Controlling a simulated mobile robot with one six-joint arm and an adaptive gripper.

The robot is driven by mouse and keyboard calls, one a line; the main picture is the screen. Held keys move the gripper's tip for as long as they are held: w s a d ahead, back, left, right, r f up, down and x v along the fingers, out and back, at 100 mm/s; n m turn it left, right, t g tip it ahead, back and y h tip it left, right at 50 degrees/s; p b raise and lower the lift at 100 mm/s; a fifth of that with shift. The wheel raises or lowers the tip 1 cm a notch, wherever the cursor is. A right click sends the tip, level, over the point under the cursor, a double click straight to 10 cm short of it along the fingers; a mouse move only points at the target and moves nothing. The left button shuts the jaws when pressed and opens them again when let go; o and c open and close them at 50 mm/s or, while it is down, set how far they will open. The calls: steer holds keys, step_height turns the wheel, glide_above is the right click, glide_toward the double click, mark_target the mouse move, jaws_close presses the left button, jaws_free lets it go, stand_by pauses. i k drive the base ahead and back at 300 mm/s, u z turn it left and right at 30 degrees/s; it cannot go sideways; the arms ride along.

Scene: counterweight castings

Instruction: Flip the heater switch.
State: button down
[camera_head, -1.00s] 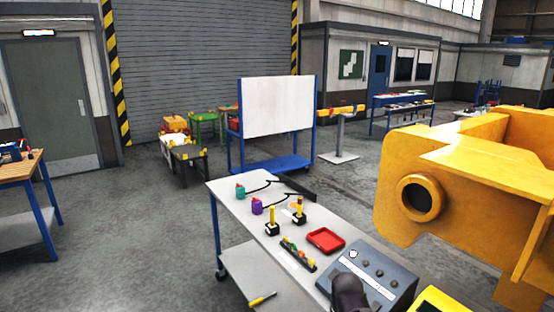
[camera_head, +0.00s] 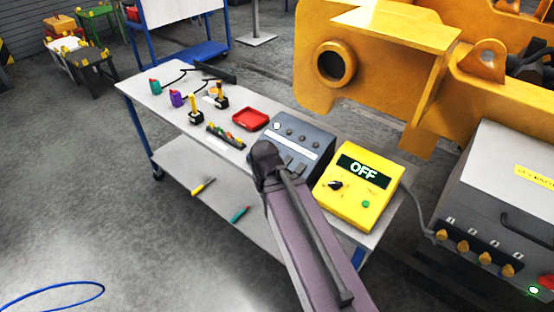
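No switch in view carries a label I can read as heater. A dark grey sloped control panel (camera_head: 312,140) stands on the cart, with several round knobs along its top and a pale label strip. My arm covers its lower left part. Right of it is a yellow box (camera_head: 345,210) with a display reading OFF, a black rotary knob (camera_head: 336,185) and a green button (camera_head: 366,204). At the right edge a grey cabinet (camera_head: 500,215) has several orange knobs under small labels. My arm reaches up from the bottom; my gripper's fingers do not show.
The cart's white top (camera_head: 152,95) also holds a red tray (camera_head: 250,120), a rack of coloured pieces (camera_head: 226,137), yellow-handled items and teal and purple items. Two tools lie on its lower shelf. A large yellow casting (camera_head: 385,65) stands behind. The floor at left is mostly clear.

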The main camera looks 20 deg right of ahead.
mark_target(289, 158)
steer(key=u, duration=0.15)
steer(key=k, duration=1.35)
steer(key=z, duration=0.25)
steer(key=i, duration=1)
steer(key=z, duration=0.05)
